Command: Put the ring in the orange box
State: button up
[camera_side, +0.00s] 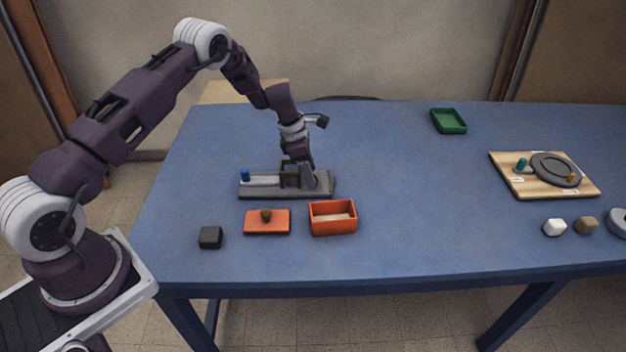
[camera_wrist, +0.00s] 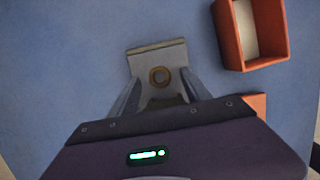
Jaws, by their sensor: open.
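The ring (camera_wrist: 160,76), small and brown, lies on a pale grey surface of the grey fixture (camera_side: 258,187) in the wrist view. In the side view the ring is hidden by my gripper. My gripper (camera_wrist: 160,88) is open, pointing down, with one finger on each side of the ring; contact cannot be told. In the side view my gripper (camera_side: 308,184) is at the right part of the fixture. The orange box (camera_side: 333,225) stands open in front of the fixture, with a pale floor. It also shows in the wrist view (camera_wrist: 231,35), at upper right.
An orange lid (camera_side: 254,224) with a brown knob lies left of the box. A black cube (camera_side: 210,238) is further left. The fixture has a blue knob (camera_side: 245,175). The table's middle is clear.

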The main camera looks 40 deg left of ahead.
jog(key=shift+f, duration=0.3)
grip_shut()
notch_tip(320, 180, up, 9)
jog(key=m+g, duration=0.4)
jog(key=m, duration=1.3)
send_over(332, 212)
jog(key=s, duration=0.1)
jog(key=shift+m, duration=0.5)
jog(key=x, duration=0.7)
jog(key=w+x, duration=0.1)
jog(key=x, duration=0.2)
jog(key=shift+a+f, duration=0.25)
jog(key=shift+f, duration=0.05)
